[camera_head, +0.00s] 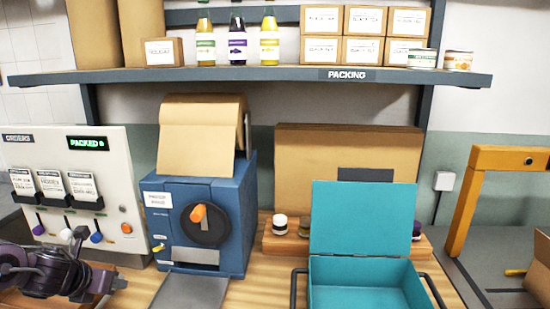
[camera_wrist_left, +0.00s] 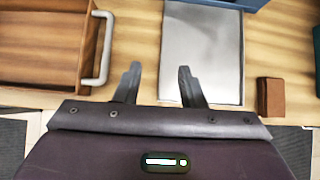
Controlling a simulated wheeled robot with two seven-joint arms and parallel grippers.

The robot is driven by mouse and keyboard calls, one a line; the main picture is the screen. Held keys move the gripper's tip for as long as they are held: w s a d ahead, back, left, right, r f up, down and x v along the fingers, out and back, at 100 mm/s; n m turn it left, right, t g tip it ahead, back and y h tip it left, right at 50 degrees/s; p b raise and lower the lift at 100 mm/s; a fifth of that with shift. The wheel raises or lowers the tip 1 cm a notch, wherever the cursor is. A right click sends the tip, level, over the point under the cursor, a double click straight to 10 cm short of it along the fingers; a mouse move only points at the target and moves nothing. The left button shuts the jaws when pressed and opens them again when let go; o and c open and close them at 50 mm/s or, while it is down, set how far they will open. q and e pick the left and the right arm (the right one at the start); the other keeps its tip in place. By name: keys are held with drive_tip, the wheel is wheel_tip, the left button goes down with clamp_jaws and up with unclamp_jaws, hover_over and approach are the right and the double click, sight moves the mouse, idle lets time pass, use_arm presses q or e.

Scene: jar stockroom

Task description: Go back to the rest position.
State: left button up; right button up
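My left gripper (camera_wrist_left: 158,70) shows in the left wrist view with its two dark fingers apart and nothing between them. It is over the wooden worktop, just in front of a grey metal plate (camera_wrist_left: 202,50). In the head view my left arm comes in at the lower left, in front of the order panel (camera_head: 75,160). My right gripper is in neither view.
A blue paper dispenser (camera_head: 240,215) stands behind the plate. An open teal box (camera_head: 365,285) is to its right, with small jars behind. A wooden tray (camera_wrist_left: 40,45) with a handle and a brown block (camera_wrist_left: 271,97) flank my left gripper. A packing shelf (camera_head: 270,74) spans above.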

use_arm(q)
drive_tip(key=s+d+f+n, duration=0.2)
drive_tip(key=d+f+n, duration=0.1)
drive_tip(key=d+n, duration=0.3)
drive_tip(key=s+d+f+n+t+h, duration=0.1)
drive_tip(key=s+d+f+n, duration=0.25)
drive_tip(key=d, duration=0.45)
drive_tip(key=s+d+f+n, duration=0.1)
drive_tip(key=d+f+n, duration=0.2)
drive_tip(key=d+n, duration=0.3)
drive_tip(key=s+f+n+g+y, duration=0.1)
drive_tip(key=s+f+n+g, duration=0.15)
drive_tip(key=s+n, duration=0.7)
drive_tip(key=s+f+n+g, duration=0.1)
drive_tip(key=s+n+g, duration=0.2)
drive_tip(key=s+n, duration=0.65)
wheel_tip(320, 180, down, 31)
drive_tip(key=s+g, duration=0.2)
drive_tip(key=s+a+f, duration=0.2)
drive_tip(key=s+f, duration=0.6)
drive_tip(key=s, duration=0.1)
drive_tip(key=s+a+f, duration=0.2)
drive_tip(key=s+f, duration=0.7)
drive_tip(key=s, duration=0.1)
drive_tip(key=shift+s+a+g+y, duration=0.15)
drive_tip(key=shift+s+g+y, duration=0.1)
drive_tip(key=shift+g+y, duration=0.1)
